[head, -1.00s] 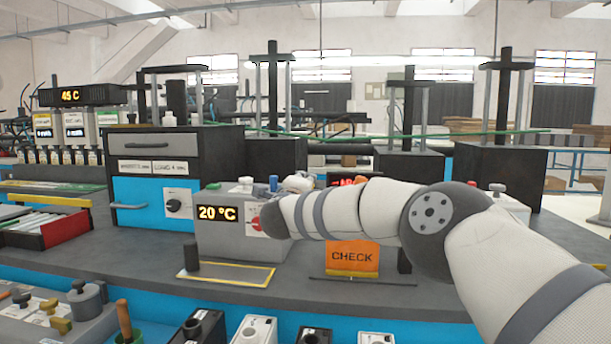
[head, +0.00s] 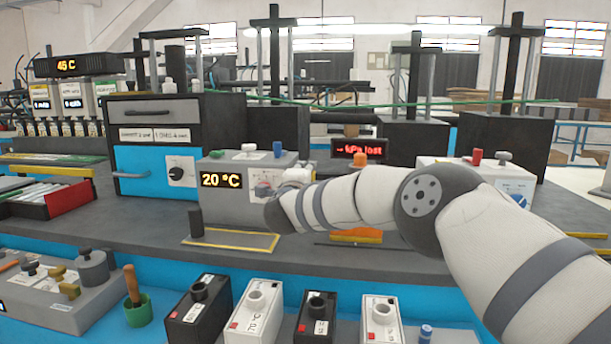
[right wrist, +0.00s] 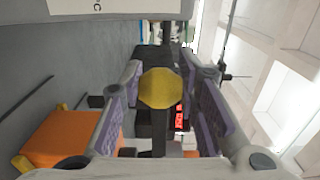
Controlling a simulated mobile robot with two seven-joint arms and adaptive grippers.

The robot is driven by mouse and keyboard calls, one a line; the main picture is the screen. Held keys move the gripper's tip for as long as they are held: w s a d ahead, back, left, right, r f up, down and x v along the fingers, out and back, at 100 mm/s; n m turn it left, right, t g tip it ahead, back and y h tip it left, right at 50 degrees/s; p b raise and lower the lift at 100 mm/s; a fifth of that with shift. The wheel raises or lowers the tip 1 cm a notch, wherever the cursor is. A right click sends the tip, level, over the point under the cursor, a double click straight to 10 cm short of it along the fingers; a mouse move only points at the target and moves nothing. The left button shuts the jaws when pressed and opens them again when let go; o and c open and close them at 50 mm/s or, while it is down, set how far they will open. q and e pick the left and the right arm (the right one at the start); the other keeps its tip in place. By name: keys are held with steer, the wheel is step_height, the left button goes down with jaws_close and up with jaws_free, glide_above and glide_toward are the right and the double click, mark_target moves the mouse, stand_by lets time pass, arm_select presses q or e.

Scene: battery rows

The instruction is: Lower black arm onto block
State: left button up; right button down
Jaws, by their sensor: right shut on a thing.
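In the right wrist view, my right gripper (right wrist: 158,100) has its purple-padded fingers on both sides of a yellow round knob (right wrist: 161,88), shut on it. A black bar (right wrist: 158,128) runs behind the knob; it appears to be the black arm, though the join is hidden. In the head view, my right arm comes in from the right, with its wrist beside the grey 20 °C box (head: 222,210); the gripper is mostly hidden behind it. I cannot make out the block under the black arm or any contact with it. My left gripper is not in view.
A low orange panel (head: 357,235) lies under my right forearm; it also shows in the wrist view (right wrist: 70,142). A red display (head: 357,150) and a white box (head: 475,172) stand behind. Several small boxes line the front edge. The bench left of the forearm is partly clear.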

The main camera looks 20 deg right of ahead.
steer(key=shift+f, duration=0.4)
steer(key=c, duration=1.2)
jaws_free()
steer(key=shift+r, duration=0.1)
steer(key=shift+s+a, duration=0.15)
steer(key=shift+s, duration=0.05)
steer(key=v, duration=1.1)
steer(key=shift+s, duration=0.3)
